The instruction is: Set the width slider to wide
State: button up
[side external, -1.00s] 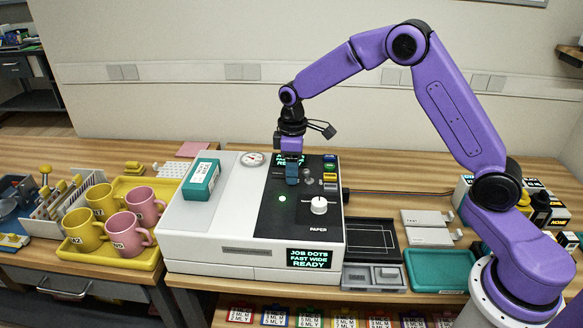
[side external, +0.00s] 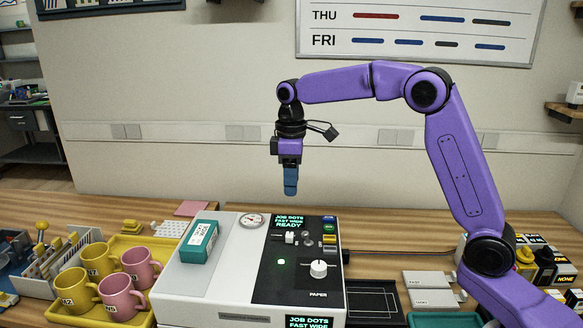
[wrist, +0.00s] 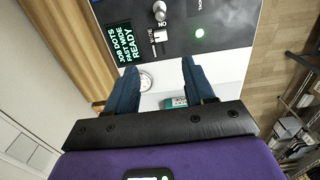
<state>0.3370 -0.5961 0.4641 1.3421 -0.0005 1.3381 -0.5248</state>
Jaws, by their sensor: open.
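My gripper (side external: 291,188) hangs in the air above the back of the machine, pointing down and touching nothing. In the wrist view its two blue fingers (wrist: 158,75) are spread with nothing between them. The width slider (side external: 289,237) is a small pale handle on the machine's black panel, below my gripper. It also shows in the wrist view (wrist: 160,36), just beyond the fingertips, next to small lettering that seems to read WIDE. The rear screen (side external: 289,222) reads JOB DOTS, FAST WIDE, READY.
A round gauge (side external: 251,220) and a teal box (side external: 199,242) are on the machine's top. Yellow and pink mugs (side external: 122,297) stand at left. Air around my gripper is free.

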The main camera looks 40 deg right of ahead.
jog(key=shift+r, duration=1.4)
jog(key=s+a+f+n, duration=0.1)
jog(key=s+a+f, duration=0.15)
jog(key=s, duration=1.15)
jog(key=s+a+f+n, duration=0.1)
jog(key=s+f+n, duration=0.15)
jog(key=s, duration=1.05)
jog(key=s+d+f, duration=0.4)
jog(key=s, duration=0.6)
jog(key=shift+d, duration=0.25)
